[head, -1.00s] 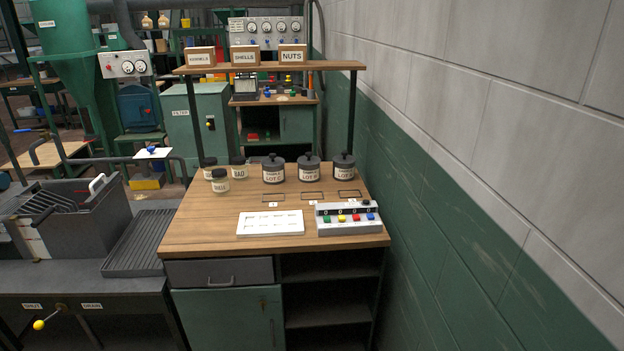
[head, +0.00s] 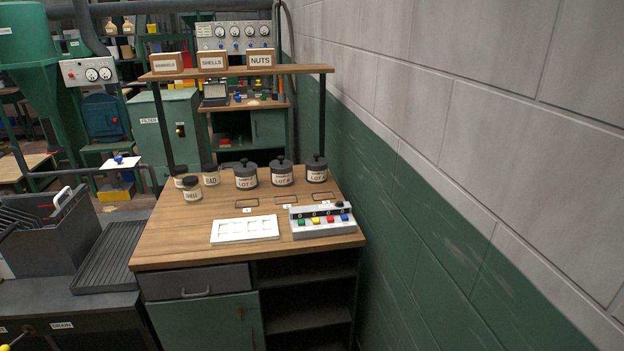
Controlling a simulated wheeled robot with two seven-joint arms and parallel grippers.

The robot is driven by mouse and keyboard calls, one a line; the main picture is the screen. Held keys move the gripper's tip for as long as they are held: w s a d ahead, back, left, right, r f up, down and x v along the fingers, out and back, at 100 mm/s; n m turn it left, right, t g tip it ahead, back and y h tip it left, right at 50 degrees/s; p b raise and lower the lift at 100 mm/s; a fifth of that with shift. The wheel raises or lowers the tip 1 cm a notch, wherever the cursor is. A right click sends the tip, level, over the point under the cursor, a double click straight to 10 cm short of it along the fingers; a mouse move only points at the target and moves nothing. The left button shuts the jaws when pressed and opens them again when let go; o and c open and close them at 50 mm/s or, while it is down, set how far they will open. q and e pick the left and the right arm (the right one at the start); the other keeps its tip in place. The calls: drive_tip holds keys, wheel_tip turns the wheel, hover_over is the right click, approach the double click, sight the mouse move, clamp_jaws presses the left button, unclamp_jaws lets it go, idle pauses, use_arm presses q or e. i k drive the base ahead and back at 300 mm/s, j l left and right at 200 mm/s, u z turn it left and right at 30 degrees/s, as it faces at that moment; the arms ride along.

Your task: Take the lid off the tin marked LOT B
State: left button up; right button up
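Three dark grey tins with knobbed lids stand in a row at the back of the wooden bench. The left tin (head: 246,177) seems to read LOT C. The middle tin (head: 282,175) and the right tin (head: 317,171) also have LOT labels, but their last letters are too small to read surely, so I cannot tell which is LOT B. All three lids are on. Neither of my grippers is in the head view.
Several small dark-capped jars (head: 192,190) stand left of the tins. A white tray (head: 245,230) and a button box (head: 322,222) lie in front on the bench (head: 180,236). A shelf (head: 235,72) with labelled boxes spans above the back. A wall (head: 450,200) closes the right side.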

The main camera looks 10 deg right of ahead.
sight(281, 164)
drive_tip(key=i+u, duration=0.25)
drive_tip(key=i, duration=0.2)
drive_tip(key=i+l+u, duration=0.1)
drive_tip(key=i+u, duration=0.15)
drive_tip(key=i, duration=0.15)
drive_tip(key=i+l+u, duration=0.2)
drive_tip(key=i, duration=0.25)
drive_tip(key=i+l+u, duration=0.25)
drive_tip(key=i, duration=0.15)
drive_tip(key=j, duration=0.05)
